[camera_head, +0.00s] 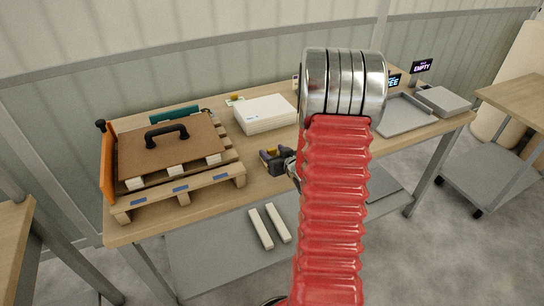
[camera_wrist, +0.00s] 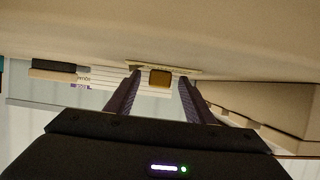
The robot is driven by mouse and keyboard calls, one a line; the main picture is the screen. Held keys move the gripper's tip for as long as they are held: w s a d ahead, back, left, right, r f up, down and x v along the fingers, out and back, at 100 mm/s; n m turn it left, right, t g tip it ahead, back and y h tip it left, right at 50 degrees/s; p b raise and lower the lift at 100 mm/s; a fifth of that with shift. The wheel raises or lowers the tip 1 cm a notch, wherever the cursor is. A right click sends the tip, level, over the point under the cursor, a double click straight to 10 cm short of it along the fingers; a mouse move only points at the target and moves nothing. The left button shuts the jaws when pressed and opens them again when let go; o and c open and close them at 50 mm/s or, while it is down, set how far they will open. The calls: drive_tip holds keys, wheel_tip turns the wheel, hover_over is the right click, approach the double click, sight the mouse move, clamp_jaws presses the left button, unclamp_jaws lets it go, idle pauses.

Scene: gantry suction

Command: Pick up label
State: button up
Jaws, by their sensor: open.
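A small label-like piece with a yellow patch (camera_head: 235,99) lies at the back of the workbench, between the pallet and the white stack. What looks like the same piece, an amber square (camera_wrist: 160,78) on a pale strip, shows in the wrist view beyond my fingertips. My gripper (camera_head: 270,159) is low over the bench, in front of the white stack. In the wrist view, which is upside down, its two dark fingers (camera_wrist: 158,86) are apart with nothing held between them. The amber square appears in the gap, still some distance off.
A wooden pallet (camera_head: 180,190) with a handled brown board (camera_head: 200,138) stands at left. The white stack (camera_head: 265,114) is right of the label. A grey tray (camera_head: 405,116) and small signs are at right. Two white bars (camera_head: 268,226) lie on the lower shelf.

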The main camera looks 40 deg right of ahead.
drive_tip(key=shift+c, duration=0.3)
drive_tip(key=c, duration=1)
